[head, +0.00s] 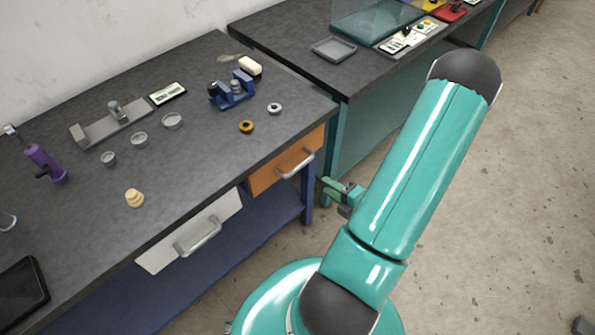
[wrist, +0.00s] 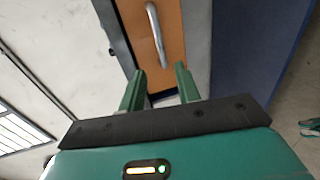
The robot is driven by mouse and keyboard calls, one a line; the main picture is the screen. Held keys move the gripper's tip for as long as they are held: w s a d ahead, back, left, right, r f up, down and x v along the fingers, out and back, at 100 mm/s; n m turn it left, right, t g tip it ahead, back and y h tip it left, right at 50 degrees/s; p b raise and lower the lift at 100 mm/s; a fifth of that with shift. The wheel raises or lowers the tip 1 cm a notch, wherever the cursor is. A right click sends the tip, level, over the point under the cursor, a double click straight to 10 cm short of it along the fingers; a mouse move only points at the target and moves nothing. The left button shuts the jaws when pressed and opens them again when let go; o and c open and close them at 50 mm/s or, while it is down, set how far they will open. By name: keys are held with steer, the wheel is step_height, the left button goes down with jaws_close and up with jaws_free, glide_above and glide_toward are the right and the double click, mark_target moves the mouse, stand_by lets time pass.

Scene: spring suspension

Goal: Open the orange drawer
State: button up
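The orange drawer (head: 286,162) is set under the workbench's front edge, to the right of a white drawer. Its front looks flush with the bench. A silver bar handle (head: 296,164) is on its front; the handle also shows in the wrist view (wrist: 155,34). My gripper (head: 334,190) is in front of the drawer, to the right of the handle in the head view. In the wrist view my gripper (wrist: 158,80) has its two green fingers spread apart with nothing between them. The handle lies ahead of the fingertips, apart from them.
The white drawer (head: 190,232) with its own handle is beside the orange one. The dark worktop (head: 200,150) holds small metal parts, a blue fixture (head: 232,92) and a purple tool (head: 45,162). A blue bench leg (head: 308,203) stands right of the orange drawer. Open floor lies right.

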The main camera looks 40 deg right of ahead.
mark_target(299, 165)
steer(key=x, duration=1.3)
steer(key=shift+w+d, duration=0.15)
steer(key=shift+w, duration=0.25)
steer(key=shift+c, duration=0.2)
jaws_close()
